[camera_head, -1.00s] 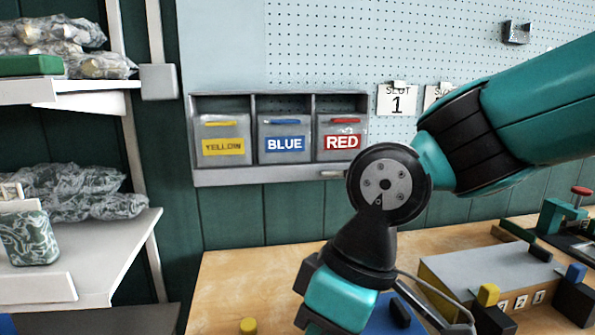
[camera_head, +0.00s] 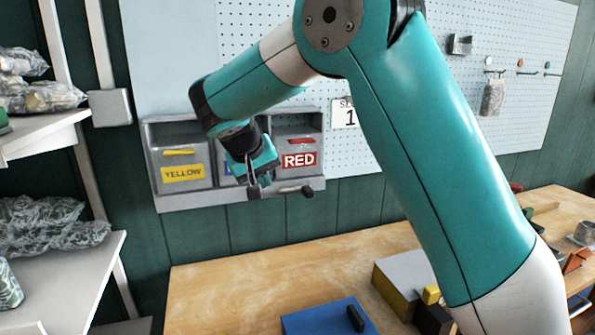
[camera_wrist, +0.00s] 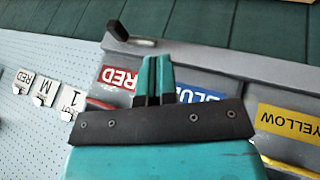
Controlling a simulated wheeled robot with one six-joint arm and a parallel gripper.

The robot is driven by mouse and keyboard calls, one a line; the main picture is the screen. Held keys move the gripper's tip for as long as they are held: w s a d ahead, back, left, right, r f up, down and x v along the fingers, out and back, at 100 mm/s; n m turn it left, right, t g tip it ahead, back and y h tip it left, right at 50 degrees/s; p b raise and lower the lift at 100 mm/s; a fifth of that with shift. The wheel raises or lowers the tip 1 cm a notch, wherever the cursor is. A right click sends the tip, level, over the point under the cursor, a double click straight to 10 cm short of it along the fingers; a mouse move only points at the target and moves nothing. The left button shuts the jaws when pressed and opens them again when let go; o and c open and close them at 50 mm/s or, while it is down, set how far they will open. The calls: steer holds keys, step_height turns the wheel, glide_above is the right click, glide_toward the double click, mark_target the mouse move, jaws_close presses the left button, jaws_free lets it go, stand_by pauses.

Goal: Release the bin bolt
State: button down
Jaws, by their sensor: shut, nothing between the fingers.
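The bin bolt (camera_head: 307,190) has a short dark handle and a pale rod at the right end of the rail under the bins. It also shows in the wrist view (camera_wrist: 117,35), upper left, where the picture is upside down. My gripper (camera_head: 255,189) is in front of the blue bin, left of the bolt handle and apart from it. In the wrist view its fingers (camera_wrist: 156,62) are together and empty. The yellow bin (camera_head: 182,172) and red bin (camera_head: 299,160) are visible. My gripper and wrist hide most of the blue bin (camera_wrist: 203,97).
A slot card (camera_head: 347,113) hangs on the pegboard right of the bins. Shelves with wrapped parcels (camera_head: 45,232) stand at the left. The wooden bench (camera_head: 220,290) below holds a blue block (camera_head: 318,318) and a grey-topped box (camera_head: 405,272). The bench's left part looks clear.

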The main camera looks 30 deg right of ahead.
steer(key=shift+w+d+r+m+h, duration=0.5)
steer(key=shift+w+d+m+h, duration=0.1)
steer(key=shift+w+d+m, duration=0.25)
steer(key=w+d+f+p, duration=0.1)
steer(key=d+f+p, duration=0.4)
steer(key=d+f, duration=0.3)
steer(key=shift+d, duration=0.7)
steer(key=shift+d, duration=0.1)
